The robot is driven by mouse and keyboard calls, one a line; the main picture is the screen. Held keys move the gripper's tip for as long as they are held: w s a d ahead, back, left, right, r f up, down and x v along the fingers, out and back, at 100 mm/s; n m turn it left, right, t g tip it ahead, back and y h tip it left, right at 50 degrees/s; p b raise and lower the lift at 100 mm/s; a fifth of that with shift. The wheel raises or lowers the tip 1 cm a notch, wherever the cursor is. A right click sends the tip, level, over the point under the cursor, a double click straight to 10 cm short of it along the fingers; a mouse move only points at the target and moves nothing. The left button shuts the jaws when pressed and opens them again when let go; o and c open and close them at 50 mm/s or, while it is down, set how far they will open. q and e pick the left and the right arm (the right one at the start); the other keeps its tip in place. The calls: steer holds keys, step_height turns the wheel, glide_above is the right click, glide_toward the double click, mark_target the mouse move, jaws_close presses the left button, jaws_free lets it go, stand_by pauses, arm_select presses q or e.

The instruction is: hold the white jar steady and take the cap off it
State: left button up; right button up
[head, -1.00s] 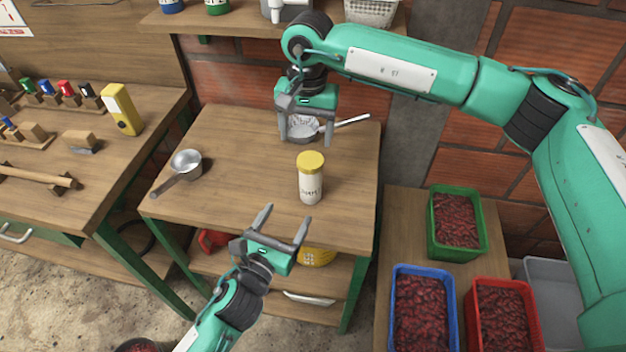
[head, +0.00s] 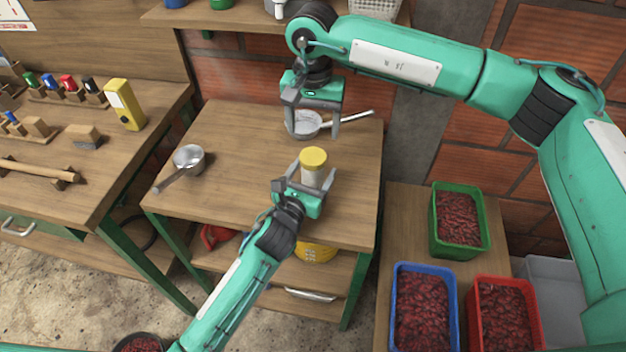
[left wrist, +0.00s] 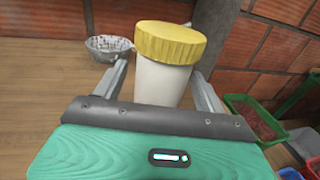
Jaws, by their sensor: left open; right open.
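The white jar (head: 312,177) stands upright on the wooden table with its yellow cap (head: 313,158) on. In the left wrist view the jar (left wrist: 160,84) and its cap (left wrist: 169,42) rise between my left fingers. My left gripper (head: 316,172) is open, with one finger on each side of the jar's body; I cannot tell whether either touches it. The jar's lower part is hidden behind this gripper in the head view. My right gripper (head: 311,130) is open and empty, pointing down behind the jar, above the strainer.
A strainer (head: 308,122) lies at the back of the table (head: 235,135), and a metal pot (head: 188,158) stands at its left. Green (head: 437,240), blue (head: 397,325) and red (head: 476,325) crates of red produce stand at the right. The table's left middle is clear.

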arm_select(q)
steer(key=shift+w+d, duration=0.1)
steer(key=shift+w, duration=0.15)
